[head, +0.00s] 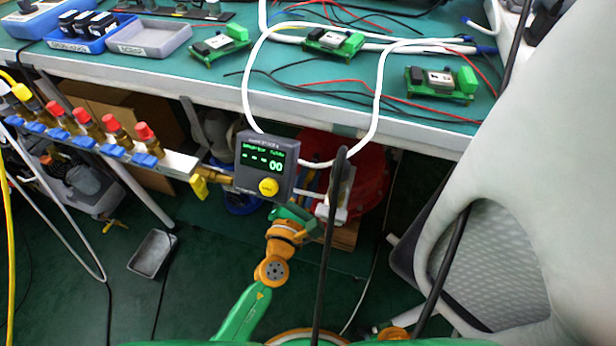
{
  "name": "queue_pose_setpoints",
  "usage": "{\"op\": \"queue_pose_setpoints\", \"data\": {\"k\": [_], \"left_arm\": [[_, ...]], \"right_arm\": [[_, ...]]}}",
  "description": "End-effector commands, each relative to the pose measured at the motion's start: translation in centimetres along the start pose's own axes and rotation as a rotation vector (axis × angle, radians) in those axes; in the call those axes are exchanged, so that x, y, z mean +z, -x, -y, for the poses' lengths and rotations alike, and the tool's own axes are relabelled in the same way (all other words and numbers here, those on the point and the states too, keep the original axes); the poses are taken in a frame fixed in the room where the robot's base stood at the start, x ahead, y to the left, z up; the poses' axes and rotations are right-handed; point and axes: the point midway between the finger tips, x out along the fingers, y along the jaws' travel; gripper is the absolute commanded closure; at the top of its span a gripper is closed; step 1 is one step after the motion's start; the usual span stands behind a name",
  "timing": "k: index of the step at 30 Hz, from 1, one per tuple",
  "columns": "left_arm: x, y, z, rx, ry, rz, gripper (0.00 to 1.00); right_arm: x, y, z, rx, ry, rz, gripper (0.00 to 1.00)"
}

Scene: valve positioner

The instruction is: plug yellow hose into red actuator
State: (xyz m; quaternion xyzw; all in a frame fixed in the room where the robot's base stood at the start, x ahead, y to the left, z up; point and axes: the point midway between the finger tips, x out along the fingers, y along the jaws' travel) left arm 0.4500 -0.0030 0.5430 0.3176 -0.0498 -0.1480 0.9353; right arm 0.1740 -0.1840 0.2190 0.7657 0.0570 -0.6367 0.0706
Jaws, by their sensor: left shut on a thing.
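A yellow hose (9,235) hangs down the left edge; its upper end meets a yellow fitting (21,92) at the end of the valve manifold. A large red round body (372,185) sits under the bench, partly hidden by a black cable and white parts; I cannot tell if it is the red actuator. A grey positioner box (247,150) has a green "00" display and a yellow knob (268,187). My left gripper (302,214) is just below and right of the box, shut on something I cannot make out. My right gripper is not in view.
The manifold (180,163) carries several red-capped valves with blue handles. The bench (290,78) holds circuit boards, wires and trays. A white cable loops over its edge. A black cable (328,255) crosses before my arm. A chair (490,260) stands right; a grey tray (153,253) lies left.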

Motion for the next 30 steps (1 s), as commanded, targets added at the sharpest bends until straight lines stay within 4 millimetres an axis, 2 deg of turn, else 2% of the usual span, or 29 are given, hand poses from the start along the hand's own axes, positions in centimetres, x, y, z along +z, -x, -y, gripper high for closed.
{"op": "queue_pose_setpoints", "data": {"k": [11,12,15,16,30], "left_arm": [[-0.02,-0.59,-0.01,0.000,0.000,0.000,1.00],[-0.02,-0.63,-0.01,0.000,0.000,0.000,0.73],[-0.02,-0.61,0.00,0.000,0.000,0.000,0.46],[-0.03,-0.60,0.02,-0.001,0.000,0.000,0.41],[-0.12,-0.52,0.33,-0.009,0.000,-0.002,0.41]], "right_arm": [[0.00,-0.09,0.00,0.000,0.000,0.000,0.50],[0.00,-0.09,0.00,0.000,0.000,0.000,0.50],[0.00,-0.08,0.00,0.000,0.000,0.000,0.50],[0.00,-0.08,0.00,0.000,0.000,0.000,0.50],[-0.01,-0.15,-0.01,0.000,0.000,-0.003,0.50]]}}
